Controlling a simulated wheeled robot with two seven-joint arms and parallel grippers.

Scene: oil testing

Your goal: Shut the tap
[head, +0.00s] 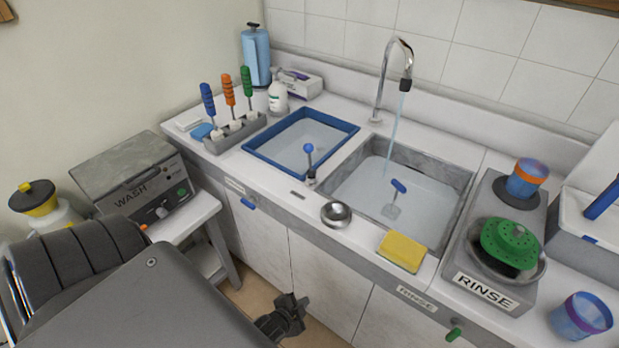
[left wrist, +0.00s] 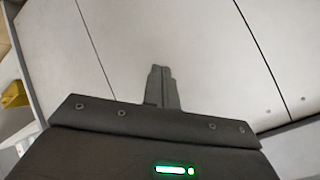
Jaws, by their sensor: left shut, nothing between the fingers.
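The chrome tap (head: 384,75) curves up behind the sink, and a stream of water (head: 395,135) runs from its dark nozzle into the sink basin (head: 455,190), which holds water. A short lever with a blue ball (head: 309,149) stands upright on the counter, left of the sink; I cannot tell whether it works the tap. My left gripper (head: 297,308) is low in front of the cabinet doors, below the counter and well away from the tap. Its fingers (left wrist: 161,76) are shut and empty in the left wrist view. My right gripper is out of view.
A metal bowl (head: 336,214) and yellow sponge (head: 403,250) lie on the counter's front edge. A blue-rimmed tray (head: 258,152) lies left of the sink. A RINSE unit (head: 524,296) stands right, a WASH box (head: 125,165) left. The cabinet doors (left wrist: 200,40) fill the wrist view.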

